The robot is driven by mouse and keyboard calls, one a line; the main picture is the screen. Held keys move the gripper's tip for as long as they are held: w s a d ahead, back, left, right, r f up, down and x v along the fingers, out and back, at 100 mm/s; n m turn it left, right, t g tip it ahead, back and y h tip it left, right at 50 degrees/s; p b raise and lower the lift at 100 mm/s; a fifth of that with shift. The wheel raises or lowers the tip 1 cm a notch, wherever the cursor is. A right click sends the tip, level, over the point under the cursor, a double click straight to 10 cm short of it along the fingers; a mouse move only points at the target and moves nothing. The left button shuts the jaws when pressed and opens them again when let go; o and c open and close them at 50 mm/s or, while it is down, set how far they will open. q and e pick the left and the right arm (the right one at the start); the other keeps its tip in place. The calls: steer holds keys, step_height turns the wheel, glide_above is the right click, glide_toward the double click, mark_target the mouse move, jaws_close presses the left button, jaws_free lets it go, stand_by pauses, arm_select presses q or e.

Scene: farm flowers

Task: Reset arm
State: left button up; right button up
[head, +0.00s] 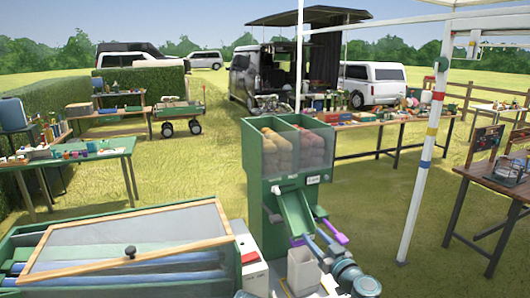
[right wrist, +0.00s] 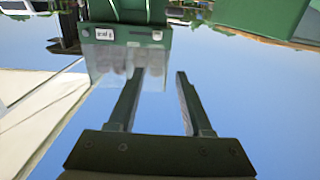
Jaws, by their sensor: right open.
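My right gripper (right wrist: 160,74) shows in the right wrist view with its two dark fingers apart and nothing between them. Beyond the fingers, that upside-down view shows the front of a green dispenser (right wrist: 130,42) with a clear hopper. In the head view, grey jointed parts that appear to be my right arm stand low, just right of centre, in front of the dispenser (head: 258,200). I cannot tell the exact gap between the fingers and the dispenser. My left gripper is in neither view.
A wood-framed clear lid (head: 130,245) covers a green box at lower left. A white container (head: 302,270) stands below the dispenser's chute. A white tent pole (head: 428,150) rises at right. Laden tables stand left (head: 117,150), behind and right. Grass lies between them.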

steer(key=s+a+f+n+g, duration=0.1)
steer(key=s+a+f+g, duration=0.35)
steer(key=f, duration=0.25)
steer(key=s+a+f+g, duration=0.3)
steer(key=f+g, duration=0.2)
steer(key=f, duration=0.1)
steer(key=s+d+f+m+g+h, duration=0.5)
steer(key=s+d+f+g+h, duration=0.1)
steer(key=s+d+f, duration=0.35)
steer(key=s+a+n+g+h, duration=0.1)
steer(key=s+a+n, duration=0.2)
steer(key=s+a, duration=0.3)
steer(key=a, duration=0.5)
steer(key=shift+s+r+n+h, duration=0.3)
steer(key=shift+s+r, duration=0.05)
steer(key=shift+s, duration=0.05)
steer(key=shift+g, duration=0.25)
steer(key=shift+c, duration=0.3)
stand_by(0.6)
